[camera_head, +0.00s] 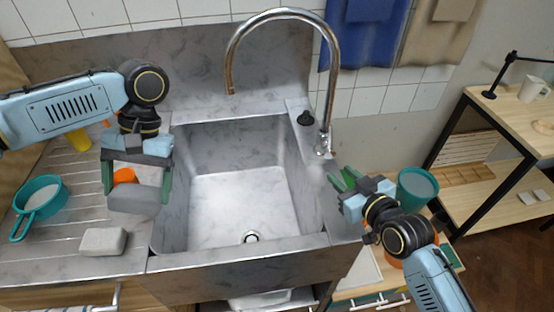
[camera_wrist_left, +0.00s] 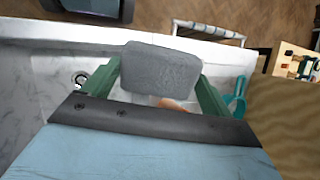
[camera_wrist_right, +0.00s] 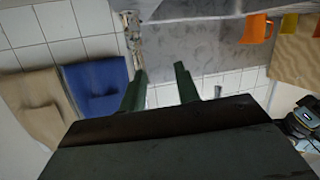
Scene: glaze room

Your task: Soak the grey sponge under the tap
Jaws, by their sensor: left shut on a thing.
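The grey sponge (camera_head: 134,201) is held between the fingers of my left gripper (camera_head: 136,190), above the ribbed drainboard and left of the sink basin (camera_head: 240,215). It fills the gap between the fingers in the left wrist view (camera_wrist_left: 160,72). The chrome tap (camera_head: 287,13) arches over the basin from its right side, its spout end over the back of the basin. No water shows from it. My right gripper (camera_head: 343,180) is open and empty, just right of the basin near the tap's base; its fingers stand apart in the right wrist view (camera_wrist_right: 160,80).
A pale block (camera_head: 103,241) lies on the drainboard (camera_head: 75,215), with a teal pan (camera_head: 38,197) to its left. An orange item (camera_head: 124,176) is partly hidden behind my left gripper. A teal container (camera_head: 416,186) stands beside my right gripper. The basin is empty.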

